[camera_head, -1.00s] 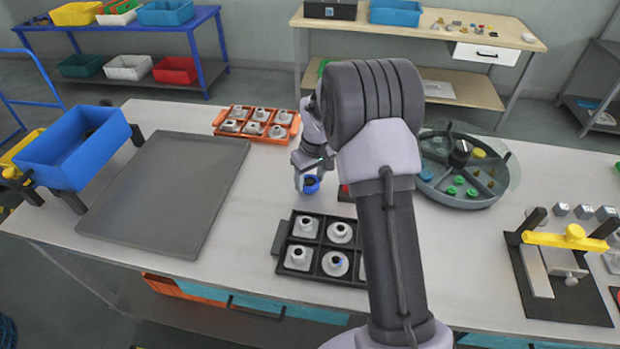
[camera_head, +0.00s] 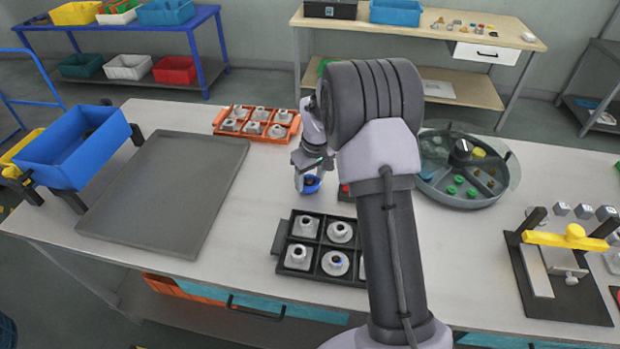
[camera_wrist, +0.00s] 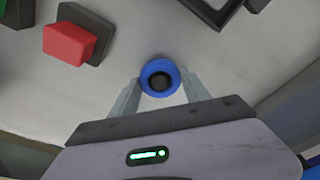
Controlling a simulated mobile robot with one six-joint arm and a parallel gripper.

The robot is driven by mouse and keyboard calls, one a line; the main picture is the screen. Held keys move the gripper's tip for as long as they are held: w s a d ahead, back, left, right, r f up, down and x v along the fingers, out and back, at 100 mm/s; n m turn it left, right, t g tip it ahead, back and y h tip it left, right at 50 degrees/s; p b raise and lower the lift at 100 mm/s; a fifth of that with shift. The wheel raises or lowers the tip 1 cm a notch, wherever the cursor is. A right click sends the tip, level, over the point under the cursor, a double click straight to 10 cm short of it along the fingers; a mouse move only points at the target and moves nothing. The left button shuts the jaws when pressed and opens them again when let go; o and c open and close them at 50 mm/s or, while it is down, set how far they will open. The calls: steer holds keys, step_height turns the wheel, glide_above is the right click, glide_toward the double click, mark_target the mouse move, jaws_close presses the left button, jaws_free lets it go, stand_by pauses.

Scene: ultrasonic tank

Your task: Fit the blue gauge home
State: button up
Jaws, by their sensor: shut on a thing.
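The blue gauge (camera_head: 311,185) is a small round blue piece with a dark centre. It also shows in the wrist view, where the blue gauge (camera_wrist: 160,78) sits between the two fingertips. My gripper (camera_head: 307,181) is shut on it, over the table between the orange tray and the black tray; in the wrist view my gripper (camera_wrist: 160,90) has a finger on each side of the gauge. I cannot tell whether the gauge touches the table.
A black compartment tray (camera_head: 320,245) with grey fittings stands in front. An orange tray (camera_head: 272,139) with grey fittings is behind. A red block (camera_wrist: 70,41) on a dark base is near the gauge. A round tray (camera_head: 425,186) lies right. A grey mat (camera_head: 170,190) lies left.

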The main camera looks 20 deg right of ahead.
mark_target(315, 188)
stand_by(0.9)
steer(key=o, duration=1.7)
steer(key=shift+o, duration=0.2)
step_height(315, 188, up, 17)
steer(key=s+p, duration=0.2)
steer(key=p, duration=0.3)
steer(key=shift+s+d, duration=0.25)
steer(key=shift+s, duration=0.05)
steer(key=shift+r, duration=0.1)
steer(key=s+a+r+m+t+b, duration=0.25)
steer(key=s+a+r+b, duration=0.35)
steer(key=s+a, duration=0.55)
steer(key=s+a+f+m+b, duration=0.1)
steer(key=s+a+m, duration=0.1)
steer(key=s, duration=0.7)
steer(key=s+a+f+m+t+y+b, duration=0.1)
steer(key=s+a+m, duration=0.1)
steer(key=s, duration=0.6)
steer(key=shift+s+a+f+y, duration=0.3)
steer(key=shift+s+a+f, duration=0.05)
steer(key=shift+f, duration=0.05)
